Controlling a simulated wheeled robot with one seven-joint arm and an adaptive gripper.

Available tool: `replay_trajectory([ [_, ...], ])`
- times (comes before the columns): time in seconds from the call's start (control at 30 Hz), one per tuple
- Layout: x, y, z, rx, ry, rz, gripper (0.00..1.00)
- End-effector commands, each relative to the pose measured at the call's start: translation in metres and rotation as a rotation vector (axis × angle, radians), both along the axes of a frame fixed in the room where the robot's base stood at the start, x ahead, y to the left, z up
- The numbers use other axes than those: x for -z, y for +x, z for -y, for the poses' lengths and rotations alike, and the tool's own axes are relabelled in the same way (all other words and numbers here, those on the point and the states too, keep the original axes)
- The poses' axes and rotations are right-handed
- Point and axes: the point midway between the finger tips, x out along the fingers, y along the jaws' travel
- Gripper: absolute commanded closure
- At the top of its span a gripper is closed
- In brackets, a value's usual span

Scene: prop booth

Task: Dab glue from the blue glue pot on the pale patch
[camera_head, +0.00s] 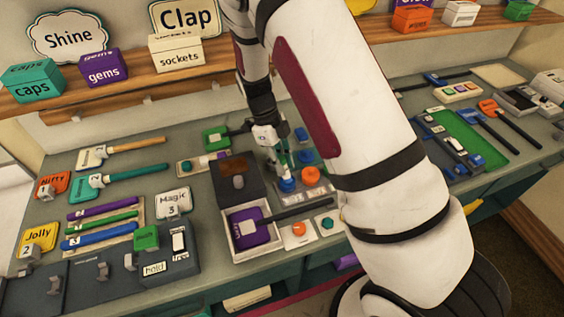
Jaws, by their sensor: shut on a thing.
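My gripper (274,153) points down over the middle of the bench, with its fingers shut on a slim upright tool, apparently a brush (284,169). The tool's lower end meets the small round blue glue pot (287,186); whether it is inside the pot or just over it I cannot tell. An orange pot (310,175) stands just right of the blue one. The pale patch cannot be picked out with certainty; a white card with an orange spot (298,241) and a pale card with a teal hexagon (328,229) lie in front of the pots.
An open box (239,251) holding a purple paddle stands front left of the pots. A dark tray with a brown patch (222,181) lies behind it. Handled tools and coloured sticks cover the left bench. My arm hides part of the bench to the right. A shelf (120,82) runs along the back.

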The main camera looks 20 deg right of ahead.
Motion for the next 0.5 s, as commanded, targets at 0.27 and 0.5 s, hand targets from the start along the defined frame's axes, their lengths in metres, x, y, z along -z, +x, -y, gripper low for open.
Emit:
replay_trajectory([
  [0.27,0.002,0.000,0.000,0.000,0.000,-0.001,1.00],
  [0.5,-0.013,0.000,0.000,0.001,0.000,0.002,1.00],
])
